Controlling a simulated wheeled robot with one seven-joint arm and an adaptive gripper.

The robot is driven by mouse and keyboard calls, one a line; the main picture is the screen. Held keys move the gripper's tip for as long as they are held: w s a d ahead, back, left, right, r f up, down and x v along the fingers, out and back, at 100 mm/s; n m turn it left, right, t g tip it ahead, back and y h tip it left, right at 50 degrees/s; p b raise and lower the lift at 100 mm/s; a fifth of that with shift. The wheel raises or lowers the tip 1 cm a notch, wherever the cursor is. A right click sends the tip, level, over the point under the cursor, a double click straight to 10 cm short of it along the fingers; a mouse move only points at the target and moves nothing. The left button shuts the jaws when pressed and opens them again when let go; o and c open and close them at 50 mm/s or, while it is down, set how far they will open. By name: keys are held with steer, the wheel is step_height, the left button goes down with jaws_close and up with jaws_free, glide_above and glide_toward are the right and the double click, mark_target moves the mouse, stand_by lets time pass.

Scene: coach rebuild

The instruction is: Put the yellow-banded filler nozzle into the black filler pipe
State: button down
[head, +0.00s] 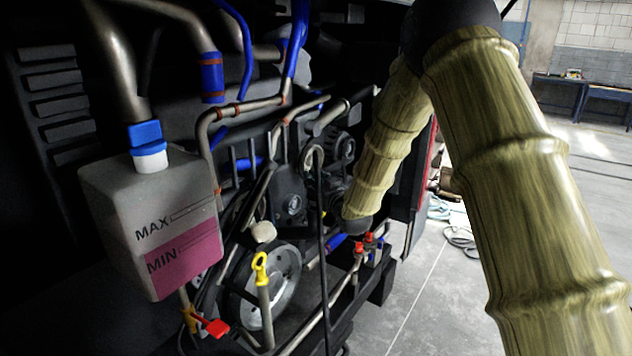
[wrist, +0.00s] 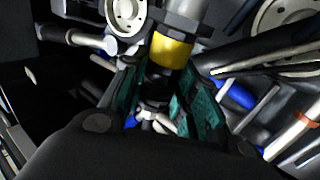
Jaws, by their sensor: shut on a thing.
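The yellow-banded filler nozzle shows in the wrist view as a yellow band (wrist: 171,51) with a grey metal tube running up past the top edge. My gripper (wrist: 165,88) has its green-padded fingers on either side of the nozzle's dark part just below the band, and it is shut on the nozzle. In the head view my arm reaches down into the engine bay, and its dark wrist hides the fingers and most of the nozzle. I cannot pick out the black filler pipe with certainty among the dark parts, nor tell whether the nozzle touches it.
A coolant tank (head: 130,205) with a blue cap hangs at the left. A yellow-handled dipstick (head: 260,264), a round pulley (head: 286,290), a thin black hose (head: 323,250) and red-topped valves (head: 367,239) crowd the bay. Open floor (head: 430,300) lies at the right.

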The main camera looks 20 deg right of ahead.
steer(key=shift+f, duration=0.15)
stand_by(0.4)
steer(key=shift+f+b, duration=0.5)
steer(key=shift+b, duration=0.1)
steer(key=shift+f, duration=0.15)
steer(key=shift+f+b, duration=0.55)
steer(key=shift+b, duration=0.05)
steer(key=shift+f+b, duration=0.55)
steer(key=shift+f, duration=0.1)
stand_by(0.7)
steer(key=c, duration=1)
jaws_free()
steer(key=shift+c, duration=0.2)
steer(key=shift+o, duration=0.4)
steer(key=o, duration=0.3)
steer(key=shift+o, duration=0.2)
